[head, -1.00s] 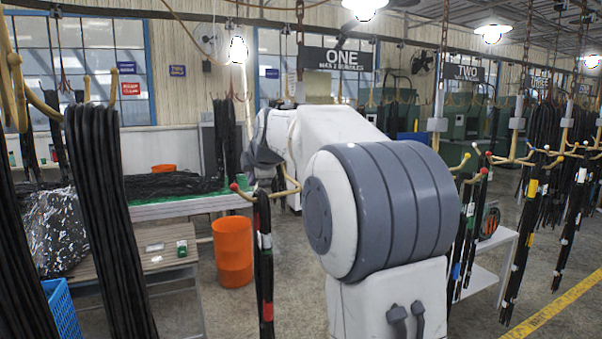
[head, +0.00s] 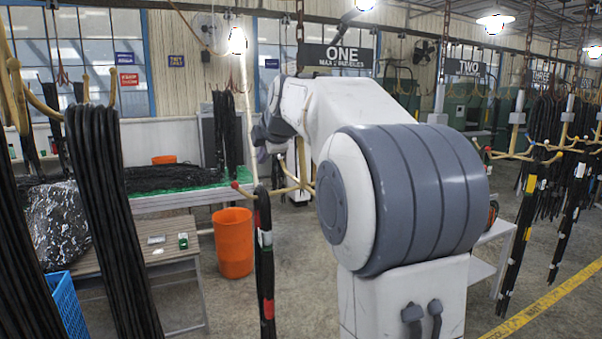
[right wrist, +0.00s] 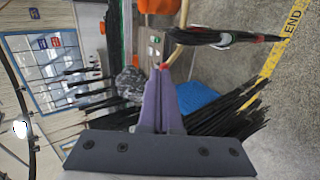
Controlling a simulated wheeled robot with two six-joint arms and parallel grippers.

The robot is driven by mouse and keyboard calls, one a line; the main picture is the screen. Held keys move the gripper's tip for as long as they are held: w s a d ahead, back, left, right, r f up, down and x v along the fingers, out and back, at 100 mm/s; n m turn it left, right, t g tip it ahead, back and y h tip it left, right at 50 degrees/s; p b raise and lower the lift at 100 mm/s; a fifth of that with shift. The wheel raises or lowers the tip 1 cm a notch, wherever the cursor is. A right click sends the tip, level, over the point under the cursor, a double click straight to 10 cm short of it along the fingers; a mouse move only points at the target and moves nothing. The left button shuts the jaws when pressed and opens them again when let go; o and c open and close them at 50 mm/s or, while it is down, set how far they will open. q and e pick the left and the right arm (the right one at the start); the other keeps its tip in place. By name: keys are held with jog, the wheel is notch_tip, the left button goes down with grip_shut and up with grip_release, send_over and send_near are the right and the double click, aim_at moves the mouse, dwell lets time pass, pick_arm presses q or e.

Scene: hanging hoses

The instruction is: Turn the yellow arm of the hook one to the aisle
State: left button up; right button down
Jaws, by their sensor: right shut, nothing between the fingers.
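Hook one hangs on a chain under the ONE sign (head: 335,57) in the head view. Its yellow-painted arms (head: 300,186) spread low, and one ends in a red tip (head: 235,185). A black hose bundle (head: 264,265) with white and red bands hangs from that arm. My right arm hides the hook's right side, and I cannot make out a yellow tip on it. My right gripper (head: 266,150) is shut and empty near the hook's left side. In the right wrist view its fingers (right wrist: 163,74) end at the red tip (right wrist: 164,66); I cannot tell whether they touch. My left gripper is out of view.
Thick black hoses (head: 108,220) hang at the near left. A wooden bench (head: 160,262), blue crate (head: 64,305) and orange bin (head: 232,243) stand behind. More hooks with hoses (head: 530,230) hang at right, near a yellow floor line (head: 550,310).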

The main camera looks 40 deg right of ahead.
jog(key=s+a+b, duration=0.2)
jog(key=s+b, duration=0.4)
jog(key=s, duration=0.5)
jog(key=shift+a, duration=0.35)
jog(key=shift+s, duration=0.1)
jog(key=s+a+f+m+g+y+b, duration=0.2)
jog(key=a+f+b, duration=0.1)
jog(key=a+f, duration=0.85)
jog(key=s+a+f+m+g+y+b, duration=0.1)
jog(key=a+f+g+y+b, duration=0.2)
jog(key=a+f, duration=0.85)
jog(key=s+a+f+m+g+b, duration=0.2)
jog(key=s+f, duration=0.9)
jog(key=f, duration=0.2)
jog(key=s+a+f+m+g+h+b, duration=0.1)
jog(key=s+a+f+m+g+b, duration=0.2)
jog(key=s+f, duration=0.7)
notch_tip(320, 180, down, 3)
jog(key=shift+s+a+r+g, duration=0.15)
jog(key=shift+s+g, duration=0.15)
jog(key=shift+s, duration=0.1)
